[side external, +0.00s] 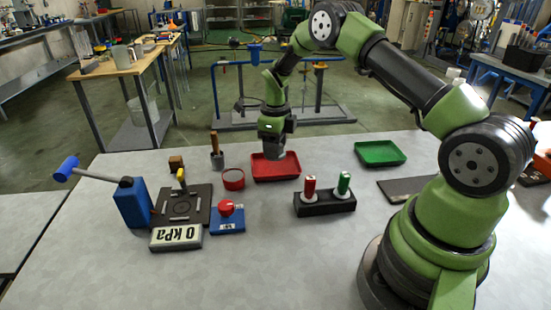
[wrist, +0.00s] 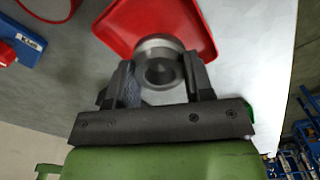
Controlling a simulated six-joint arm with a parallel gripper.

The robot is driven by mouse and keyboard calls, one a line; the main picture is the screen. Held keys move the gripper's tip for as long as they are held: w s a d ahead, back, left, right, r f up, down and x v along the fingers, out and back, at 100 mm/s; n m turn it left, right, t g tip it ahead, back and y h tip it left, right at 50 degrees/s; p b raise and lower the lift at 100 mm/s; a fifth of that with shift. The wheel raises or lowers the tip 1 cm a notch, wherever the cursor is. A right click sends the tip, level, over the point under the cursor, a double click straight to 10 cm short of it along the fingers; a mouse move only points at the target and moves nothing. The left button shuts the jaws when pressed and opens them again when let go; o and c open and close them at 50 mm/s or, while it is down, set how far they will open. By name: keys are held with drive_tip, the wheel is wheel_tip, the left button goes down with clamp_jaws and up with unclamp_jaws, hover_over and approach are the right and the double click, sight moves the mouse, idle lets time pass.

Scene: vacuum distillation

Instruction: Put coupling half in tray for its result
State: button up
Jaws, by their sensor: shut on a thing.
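My gripper (side external: 276,144) is shut on the coupling half (side external: 275,154), a grey metal ring-shaped piece. In the wrist view the coupling half (wrist: 160,48) sits between the two dark fingers of my gripper (wrist: 158,80), its round bore facing the camera. The red tray (side external: 289,173) is directly below or just beyond the piece in the side view; whether they touch is unclear. The red tray (wrist: 199,32) shows behind the piece in the wrist view. A green tray (side external: 380,152) stands farther right on the table, empty.
A black holder (side external: 325,206) with a red and a green cylinder stands in front of the trays. A blue pump (side external: 131,205), dark plate (side external: 202,197) and 0 kPa display (side external: 176,239) are farther left.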

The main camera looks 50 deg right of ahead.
drive_tip(key=shift+f, duration=1.9)
drive_tip(key=shift+f, duration=0.1)
drive_tip(key=o, duration=0.9)
